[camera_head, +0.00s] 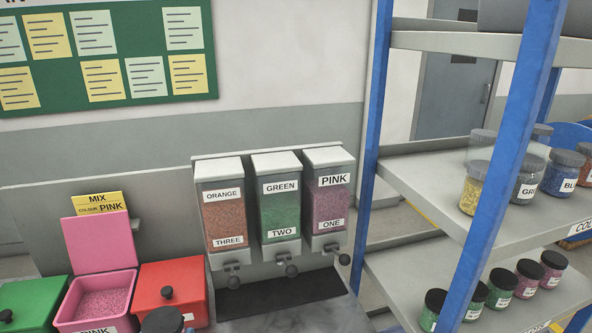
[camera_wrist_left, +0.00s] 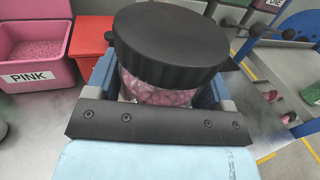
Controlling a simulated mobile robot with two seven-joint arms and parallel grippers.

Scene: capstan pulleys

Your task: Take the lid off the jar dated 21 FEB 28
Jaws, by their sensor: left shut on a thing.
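My left gripper (camera_wrist_left: 158,92) is shut around a clear jar with pink contents (camera_wrist_left: 155,90), seen from above in the left wrist view. The jar's wide black lid (camera_wrist_left: 170,38) is on it and covers most of its top. No date shows on the jar from this side. In the head view a dark round lid (camera_head: 162,320) shows at the bottom edge, in front of the red box. My right gripper is in neither view.
An open pink bin (camera_head: 95,300) stands between a green box (camera_head: 30,305) and a red box (camera_head: 172,285). Three dispensers, orange, green and pink (camera_head: 328,195), hang above a dark mat (camera_head: 280,294). A blue-post shelf (camera_head: 440,185) with several jars stands right.

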